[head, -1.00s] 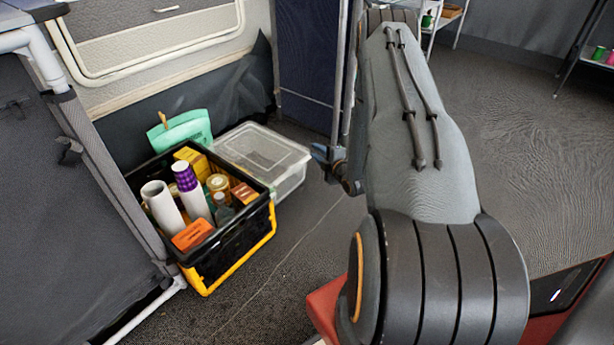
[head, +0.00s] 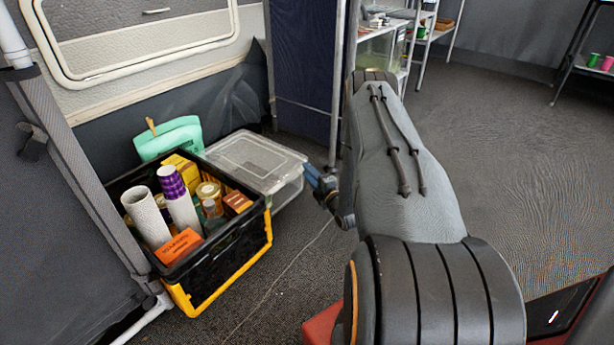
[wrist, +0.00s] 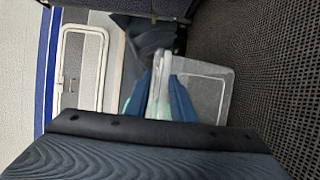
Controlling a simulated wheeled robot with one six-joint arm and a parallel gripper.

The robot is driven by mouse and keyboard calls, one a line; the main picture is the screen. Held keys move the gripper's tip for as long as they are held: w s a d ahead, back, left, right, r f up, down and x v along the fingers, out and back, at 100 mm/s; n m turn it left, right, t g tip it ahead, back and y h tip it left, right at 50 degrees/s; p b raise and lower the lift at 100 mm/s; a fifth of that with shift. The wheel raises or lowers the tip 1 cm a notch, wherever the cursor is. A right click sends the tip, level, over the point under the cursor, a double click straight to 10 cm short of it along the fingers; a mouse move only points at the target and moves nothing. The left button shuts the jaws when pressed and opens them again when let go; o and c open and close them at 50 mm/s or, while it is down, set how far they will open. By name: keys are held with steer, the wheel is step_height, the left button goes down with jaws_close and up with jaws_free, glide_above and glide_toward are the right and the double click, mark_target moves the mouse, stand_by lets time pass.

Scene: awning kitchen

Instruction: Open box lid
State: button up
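A clear plastic box (head: 262,165) with a whitish translucent lid (head: 255,158) stands on the floor behind and right of the black crate. The lid looks shut. My gripper (head: 317,177) is just right of the box's right end, at about lid height, with its blue fingers pointing towards it. In the wrist view the fingers appear as blue shapes on both sides of the box's pale edge, with a gap between them. The box also shows there, with its lid (wrist: 205,88) to the right. I cannot tell whether the fingers touch it.
A black and yellow crate (head: 225,270) full of rolls, jars and packets stands in front of the box. A green bag (head: 168,137) is behind it. A dark blue panel (head: 302,60) stands behind my gripper. The floor (head: 500,170) to the right is open.

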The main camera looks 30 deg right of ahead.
steer(key=shift+w, duration=0.35)
jaws_close()
stand_by(1.2)
